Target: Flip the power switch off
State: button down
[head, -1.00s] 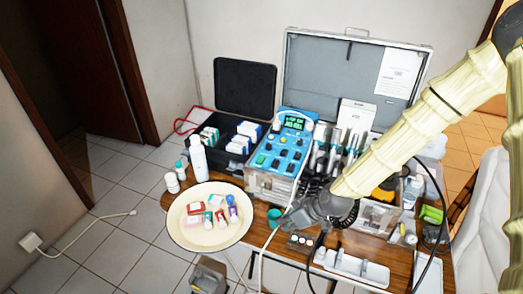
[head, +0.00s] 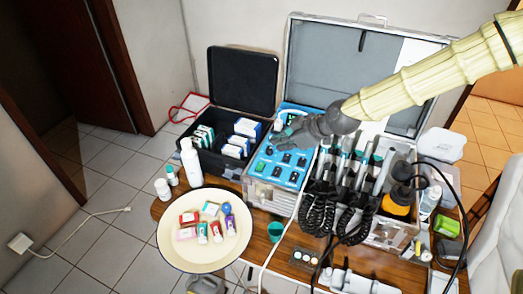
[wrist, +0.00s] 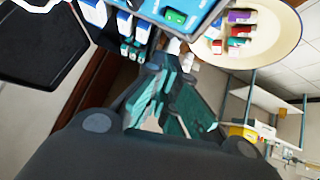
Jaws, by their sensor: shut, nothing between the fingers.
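The blue control panel (head: 262,167) with several dark switches and knobs sits in the silver case, left of the row of handpieces. I cannot tell which of its controls is the power switch. My gripper (head: 277,141) is shut and empty, over the upper part of the panel, and hides part of the display and some controls. I cannot tell whether it touches the panel. In the wrist view the fingers of my gripper (wrist: 168,68) point toward the panel's edge (wrist: 180,14), which shows only in part at the top.
A black open case (head: 216,172) holding boxes stands left of the panel. A round cream tray (head: 180,255) with small boxes is in front. Handpieces with coiled black cords (head: 318,208) stand just right. A white bottle (head: 191,165) stands at the left.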

jog(key=p, duration=0.4)
send_over(261, 165)
jog(key=f, duration=0.7)
jog(key=shift+s+a, duration=0.15)
jog(key=shift+s, duration=0.2)
jog(key=shift+w+d+f+p, duration=0.15)
jog(key=shift+f+p, duration=0.4)
jog(key=shift+f, duration=0.4)
jog(key=shift+w+d+f+p, duration=0.15)
jog(key=shift+f+p, duration=0.35)
jog(key=shift+f, duration=0.4)
jog(key=shift+a, duration=0.1)
jog(key=shift+f, duration=0.1)
